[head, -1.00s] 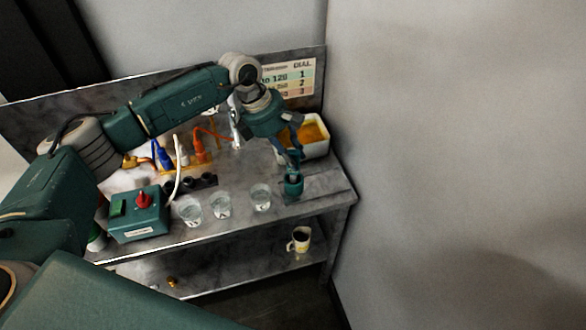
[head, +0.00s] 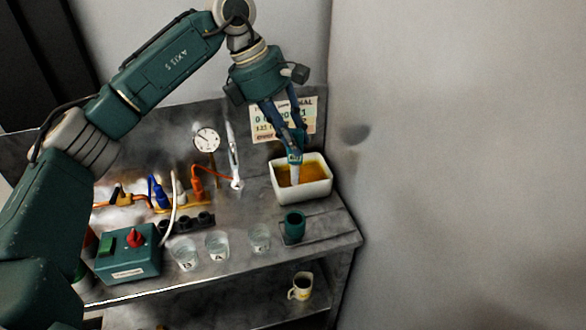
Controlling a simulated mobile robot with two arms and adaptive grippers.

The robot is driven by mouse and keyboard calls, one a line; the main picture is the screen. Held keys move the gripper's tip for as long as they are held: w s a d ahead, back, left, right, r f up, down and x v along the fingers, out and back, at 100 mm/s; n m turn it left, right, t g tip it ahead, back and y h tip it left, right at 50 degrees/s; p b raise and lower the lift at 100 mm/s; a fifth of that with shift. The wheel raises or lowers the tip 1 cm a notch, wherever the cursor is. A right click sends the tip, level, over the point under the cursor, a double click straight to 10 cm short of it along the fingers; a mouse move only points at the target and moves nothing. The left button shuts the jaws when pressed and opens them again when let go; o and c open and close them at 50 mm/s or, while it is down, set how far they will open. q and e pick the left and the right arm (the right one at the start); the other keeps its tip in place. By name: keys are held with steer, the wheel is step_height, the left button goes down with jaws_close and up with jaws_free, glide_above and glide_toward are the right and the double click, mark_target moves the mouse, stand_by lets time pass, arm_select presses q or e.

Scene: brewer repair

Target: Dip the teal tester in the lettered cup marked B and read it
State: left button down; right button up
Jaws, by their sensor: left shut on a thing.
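My left gripper (head: 294,145) is shut on the teal tester (head: 295,157), whose pale lower end points down. The tester appears in front of the white tub, above the bench; I cannot tell its exact height. Three clear lettered cups stand in a row near the bench's front edge. The left cup (head: 186,254) seems marked B, the middle cup (head: 217,246) A and the right cup (head: 259,239) C; the letters are small. A dark teal holder (head: 293,228) stands right of the C cup, its mouth open. My right gripper is not in view.
The white tub (head: 316,189) with amber contents stands at the back right. A green box (head: 128,262) with a red knob is left of the cups. A round gauge (head: 206,139), cables and a black socket strip lie behind. A mug (head: 301,287) is on the lower shelf.

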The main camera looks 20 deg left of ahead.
arm_select(q)
step_height(320, 180, up, 2)
steer(key=shift+r, duration=0.9)
steer(key=shift+r+p, duration=2.85)
steer(key=shift+r, duration=0.45)
steer(key=shift+f, duration=0.1)
